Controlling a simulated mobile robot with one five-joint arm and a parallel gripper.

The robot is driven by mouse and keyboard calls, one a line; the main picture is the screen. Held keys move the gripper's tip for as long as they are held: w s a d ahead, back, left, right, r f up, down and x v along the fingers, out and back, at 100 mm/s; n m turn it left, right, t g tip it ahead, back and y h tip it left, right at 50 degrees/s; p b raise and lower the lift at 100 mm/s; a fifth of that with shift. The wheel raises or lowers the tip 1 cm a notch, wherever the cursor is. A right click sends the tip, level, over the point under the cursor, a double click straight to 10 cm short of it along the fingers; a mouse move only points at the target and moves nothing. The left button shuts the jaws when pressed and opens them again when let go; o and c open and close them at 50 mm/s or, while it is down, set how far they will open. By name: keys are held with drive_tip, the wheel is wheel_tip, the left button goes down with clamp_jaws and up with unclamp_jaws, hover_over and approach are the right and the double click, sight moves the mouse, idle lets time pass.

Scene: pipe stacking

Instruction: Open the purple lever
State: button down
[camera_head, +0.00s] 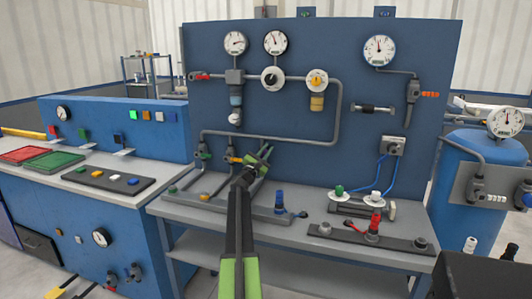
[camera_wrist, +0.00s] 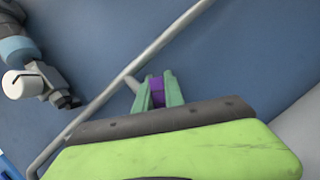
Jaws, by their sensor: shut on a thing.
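The purple lever (camera_wrist: 157,90) shows in the wrist view as a small purple patch between my two green fingers. A grey pipe (camera_wrist: 130,75) runs slantwise just behind it. My gripper (camera_wrist: 160,92) is shut on the purple lever. In the head view my gripper (camera_head: 262,156) is in front of the lower part of the blue panel, above the grey bench. The purple lever cannot be made out there, as my gripper covers that spot. How far the lever is turned cannot be told.
A green-handled valve (camera_head: 203,154) and a yellow-handled valve (camera_head: 233,157) stand left of my gripper on the lower pipes. A blue-topped fitting (camera_head: 279,200) stands on the bench to the right. Gauges and a pipe loop (camera_head: 338,110) are on the panel above.

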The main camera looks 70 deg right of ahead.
drive_tip(key=shift+s, duration=0.15)
drive_tip(key=c, duration=1.4)
unclamp_jaws()
drive_tip(key=shift+c, duration=0.2)
drive_tip(key=w+a, duration=0.2)
drive_tip(key=a, duration=1.1)
drive_tip(key=shift+f, duration=0.2)
